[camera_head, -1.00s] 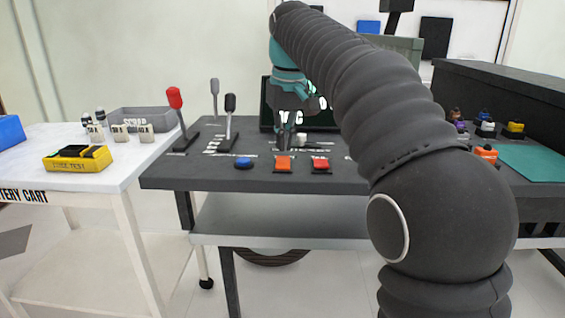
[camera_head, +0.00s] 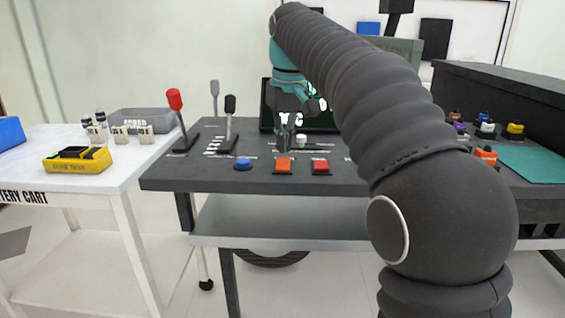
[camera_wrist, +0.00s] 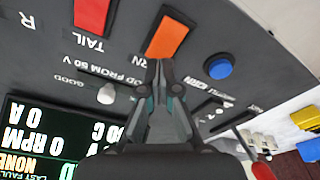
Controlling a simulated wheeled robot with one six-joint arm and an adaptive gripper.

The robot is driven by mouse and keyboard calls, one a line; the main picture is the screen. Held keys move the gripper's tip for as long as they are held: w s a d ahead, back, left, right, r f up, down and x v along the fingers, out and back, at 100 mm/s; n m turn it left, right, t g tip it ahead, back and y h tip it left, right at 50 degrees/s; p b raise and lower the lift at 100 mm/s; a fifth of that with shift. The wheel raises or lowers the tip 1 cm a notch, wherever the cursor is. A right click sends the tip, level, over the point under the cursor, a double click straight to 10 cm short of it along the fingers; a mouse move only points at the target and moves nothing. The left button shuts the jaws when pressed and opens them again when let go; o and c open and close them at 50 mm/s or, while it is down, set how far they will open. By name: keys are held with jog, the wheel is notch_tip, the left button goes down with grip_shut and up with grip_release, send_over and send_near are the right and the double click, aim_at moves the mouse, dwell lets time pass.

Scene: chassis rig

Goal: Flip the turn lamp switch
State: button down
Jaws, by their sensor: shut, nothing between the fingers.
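The turn lamp switch is the orange rocker (camera_head: 283,165) on the dark bench top, between a blue button and a red rocker. In the wrist view the orange rocker (camera_wrist: 168,38) lies just beyond my fingertips, and part of its label, ending in "RN", is covered by the fingers. My gripper (camera_wrist: 165,70) is shut and empty, pointing down at the panel. In the head view my gripper (camera_head: 284,148) is just behind the orange rocker. I cannot tell whether the tips touch the panel.
A blue button (camera_wrist: 219,66) and a red rocker marked TAIL (camera_wrist: 92,14) flank the orange one. A white knob (camera_wrist: 106,94) stands close to the fingers. Red-topped (camera_head: 175,98) and black-topped (camera_head: 230,104) levers rise at left. A dark display (camera_wrist: 45,135) stands behind.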

aim_at(285, 160)
jog(key=shift+f+b, duration=0.7)
jog(key=shift+f, duration=0.45)
dwell(0.8)
jog(key=shift+r, duration=0.15)
notch_tip(285, 160, up, 5)
jog(key=p, duration=0.5)
jog(key=shift+f, duration=0.2)
jog(key=shift+r+p, duration=0.35)
jog(key=shift+r, duration=0.75)
jog(key=shift+d, duration=0.1)
